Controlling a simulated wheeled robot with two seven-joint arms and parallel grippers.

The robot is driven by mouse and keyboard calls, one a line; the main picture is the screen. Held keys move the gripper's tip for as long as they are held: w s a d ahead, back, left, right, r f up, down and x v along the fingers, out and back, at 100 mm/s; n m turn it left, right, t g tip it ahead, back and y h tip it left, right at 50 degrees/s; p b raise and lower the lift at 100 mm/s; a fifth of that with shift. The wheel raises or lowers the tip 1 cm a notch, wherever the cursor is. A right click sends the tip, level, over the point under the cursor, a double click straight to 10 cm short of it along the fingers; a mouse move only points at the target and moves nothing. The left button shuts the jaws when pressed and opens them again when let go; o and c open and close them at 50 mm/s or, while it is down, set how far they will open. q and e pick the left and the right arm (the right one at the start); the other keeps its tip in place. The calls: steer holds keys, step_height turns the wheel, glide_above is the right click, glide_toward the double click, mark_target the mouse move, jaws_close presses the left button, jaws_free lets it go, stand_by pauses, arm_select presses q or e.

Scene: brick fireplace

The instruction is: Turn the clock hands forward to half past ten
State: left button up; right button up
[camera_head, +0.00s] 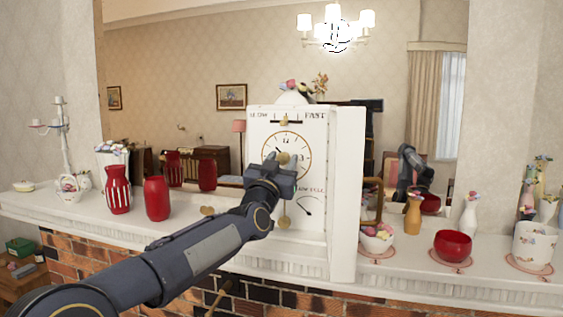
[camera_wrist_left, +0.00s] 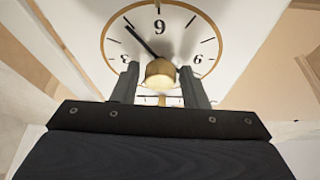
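The white clock (camera_head: 318,140) stands upright on the mantel. Its gold-ringed dial shows 12 at the top and 3 at the right. A gold knob (camera_head: 283,158) sits at the dial's centre, and a dark hand points to the upper left from it. My left gripper (camera_head: 281,166) is at the dial's centre and hides its lower part. In the left wrist view the gold knob (camera_wrist_left: 160,76) lies between the two fingertips, with narrow gaps visible, so the left gripper (camera_wrist_left: 160,80) looks open around it. The dark hand (camera_wrist_left: 139,40) points to the upper left there. My right gripper is out of view.
Red vases (camera_head: 157,198) stand left of the clock. A flower basket (camera_head: 377,236), a red bowl (camera_head: 453,245) and a white pot (camera_head: 533,244) stand to its right. The mirror (camera_head: 200,110) behind reflects the room. The mantel (camera_head: 180,238) is narrow.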

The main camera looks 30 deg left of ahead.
arm_select(q)
steer(key=c, duration=0.7)
steer(key=m+b, duration=0.1)
steer(key=m+h+b, duration=0.1)
steer(key=b, duration=0.1)
steer(key=shift+f+m, duration=0.25)
steer(key=shift+m, duration=0.15)
steer(key=shift+a+m+h+b, duration=0.1)
steer(key=shift+m+h+b, duration=0.3)
steer(key=shift+m, duration=0.1)
steer(key=shift+r+m, duration=0.15)
steer(key=shift+m, duration=0.25)
steer(key=shift+r+m+h+p, duration=0.25)
steer(key=shift+m+h+p, duration=0.35)
steer(key=shift+m, duration=0.3)
steer(key=shift+r+m+h+p, duration=0.1)
steer(key=shift+m+h+p, duration=0.3)
steer(key=shift+m+p, duration=0.3)
steer(key=shift+f+m+p, duration=0.2)
steer(key=shift+m+p, duration=0.2)
steer(key=shift+p, duration=0.2)
steer(key=o, duration=1)
